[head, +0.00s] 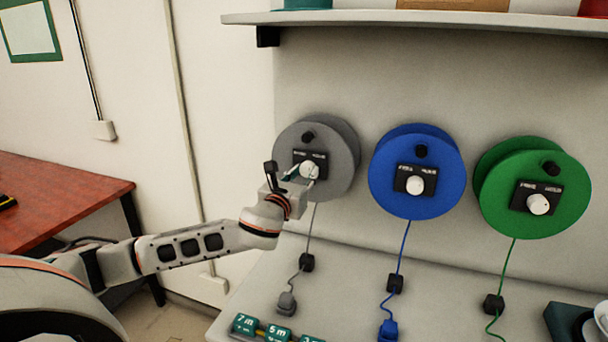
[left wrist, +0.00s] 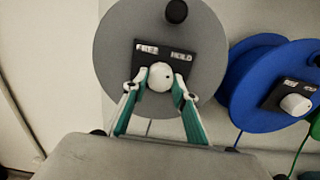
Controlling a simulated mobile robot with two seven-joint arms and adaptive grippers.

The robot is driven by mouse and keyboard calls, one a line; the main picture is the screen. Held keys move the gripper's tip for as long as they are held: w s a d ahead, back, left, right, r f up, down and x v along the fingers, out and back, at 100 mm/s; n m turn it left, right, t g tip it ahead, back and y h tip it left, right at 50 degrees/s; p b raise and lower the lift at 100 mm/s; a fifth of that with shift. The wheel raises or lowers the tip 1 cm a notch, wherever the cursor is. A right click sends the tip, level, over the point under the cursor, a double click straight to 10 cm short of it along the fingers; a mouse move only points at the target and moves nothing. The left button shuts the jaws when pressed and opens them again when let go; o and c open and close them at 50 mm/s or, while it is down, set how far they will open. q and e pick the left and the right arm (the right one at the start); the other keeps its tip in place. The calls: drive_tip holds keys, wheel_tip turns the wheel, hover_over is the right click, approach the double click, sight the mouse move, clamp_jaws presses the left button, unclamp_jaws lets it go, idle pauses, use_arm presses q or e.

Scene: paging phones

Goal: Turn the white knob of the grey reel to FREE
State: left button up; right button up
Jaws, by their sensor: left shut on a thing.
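The grey reel (head: 342,150) hangs on the wall panel, leftmost of the reels. Its white knob (left wrist: 160,72) sits on a black plate (left wrist: 178,54) lettered FREE at left and HELD at right. A small dark mark shows on the right part of the knob's face; I cannot tell its exact setting. My left gripper (head: 299,172) is at the front of this reel. In the left wrist view its green-and-white fingers (left wrist: 160,90) are on both sides of the knob, shut on it. My right gripper is out of view.
A blue reel (head: 432,150) and a green reel (head: 572,180) with similar knobs hang to the right. Cords run down to plugs on the counter (head: 350,270). A shelf (head: 430,22) juts out above. Green labelled blocks (head: 278,333) lie at the front.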

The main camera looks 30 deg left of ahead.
use_arm(q)
drive_tip(key=shift+n, duration=0.3)
drive_tip(key=n, duration=0.2)
drive_tip(key=shift+n, duration=0.3)
drive_tip(key=n, duration=0.6)
drive_tip(key=shift+d, duration=0.1)
drive_tip(key=n, duration=0.7)
drive_tip(key=shift+r+n, duration=0.1)
drive_tip(key=shift+n, duration=0.7)
